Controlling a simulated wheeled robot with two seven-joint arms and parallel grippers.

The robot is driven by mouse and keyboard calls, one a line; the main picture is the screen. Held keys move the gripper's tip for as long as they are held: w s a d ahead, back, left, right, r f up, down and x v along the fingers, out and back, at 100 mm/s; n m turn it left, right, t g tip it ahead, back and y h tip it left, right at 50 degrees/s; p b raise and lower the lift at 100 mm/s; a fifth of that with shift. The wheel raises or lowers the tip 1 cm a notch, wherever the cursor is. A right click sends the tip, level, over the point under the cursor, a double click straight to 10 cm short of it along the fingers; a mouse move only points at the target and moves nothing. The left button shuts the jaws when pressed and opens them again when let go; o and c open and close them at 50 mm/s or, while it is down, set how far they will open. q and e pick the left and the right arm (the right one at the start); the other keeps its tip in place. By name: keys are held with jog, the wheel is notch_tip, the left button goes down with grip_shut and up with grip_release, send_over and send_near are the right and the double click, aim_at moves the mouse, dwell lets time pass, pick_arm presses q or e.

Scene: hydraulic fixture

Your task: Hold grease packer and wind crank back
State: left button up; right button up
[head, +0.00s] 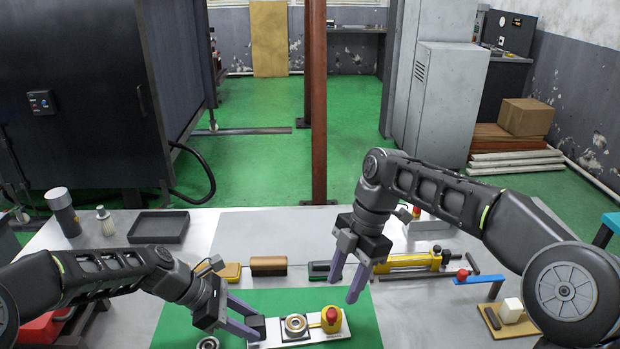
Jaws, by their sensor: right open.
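The grease packer (292,341) is a pale plate on the green mat with a round metal ring part (295,325) in its middle and a dark block (257,326) at its left end. At its right end is a yellow round crank (326,325) with a red knob (331,315). My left gripper (256,326) has its two fingers on either side of the dark block and appears shut on it. My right gripper (343,292) is open and empty, fingers pointing down, above and slightly right of the red knob, apart from it.
A yellow cylinder tool (410,261) and a brown block (268,266) lie behind the mat (180,335). A dark tray (159,227), a grey bottle (62,212) and a small jar (105,220) stand at back left. A wooden board (516,328) with a white block lies at right.

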pick_arm(q)
jog(key=shift+o, duration=1.2)
jog(key=v, duration=1.2)
